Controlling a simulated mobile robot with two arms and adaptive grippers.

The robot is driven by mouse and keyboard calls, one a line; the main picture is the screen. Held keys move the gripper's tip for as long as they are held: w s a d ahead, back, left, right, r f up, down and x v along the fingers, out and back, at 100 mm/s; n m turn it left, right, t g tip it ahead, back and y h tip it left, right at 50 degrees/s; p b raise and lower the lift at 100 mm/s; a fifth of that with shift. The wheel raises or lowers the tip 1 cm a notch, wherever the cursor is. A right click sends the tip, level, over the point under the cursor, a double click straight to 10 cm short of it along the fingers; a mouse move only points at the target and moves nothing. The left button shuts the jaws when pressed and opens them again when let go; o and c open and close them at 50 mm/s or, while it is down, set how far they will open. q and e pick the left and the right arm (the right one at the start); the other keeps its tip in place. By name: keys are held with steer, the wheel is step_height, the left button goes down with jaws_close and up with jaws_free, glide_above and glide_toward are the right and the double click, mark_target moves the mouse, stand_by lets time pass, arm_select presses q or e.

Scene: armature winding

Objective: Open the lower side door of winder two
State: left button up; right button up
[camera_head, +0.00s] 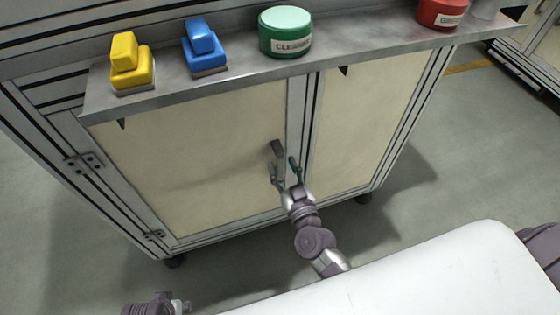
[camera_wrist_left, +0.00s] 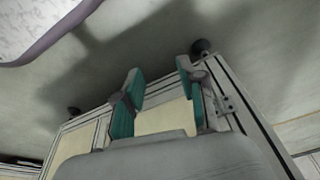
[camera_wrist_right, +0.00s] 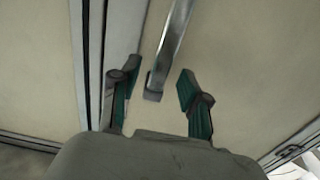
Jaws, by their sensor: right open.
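The side door (camera_head: 190,165) is a cream panel in a grey metal frame, closed, with hinges (camera_head: 85,162) on its left edge. Its grey bar handle (camera_head: 277,150) stands near the right edge; it also shows in the right wrist view (camera_wrist_right: 172,45). My right gripper (camera_head: 284,172) is open at the handle's lower end. In the right wrist view the handle's end lies between the two green-padded fingers (camera_wrist_right: 158,78), not gripped; whether they touch it I cannot tell. My left gripper (camera_wrist_left: 158,75) is open and empty in the left wrist view, away from the handle.
A metal shelf (camera_head: 360,62) juts out above the door. It holds a yellow block (camera_head: 130,68), a blue block (camera_head: 205,50), a green cleaner tub (camera_head: 285,32) and a red tub (camera_head: 440,12). A second cream panel (camera_head: 355,130) is on the right. Floor before the cabinet is clear.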

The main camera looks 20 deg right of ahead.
steer(key=shift+w, duration=1.3)
jaws_close()
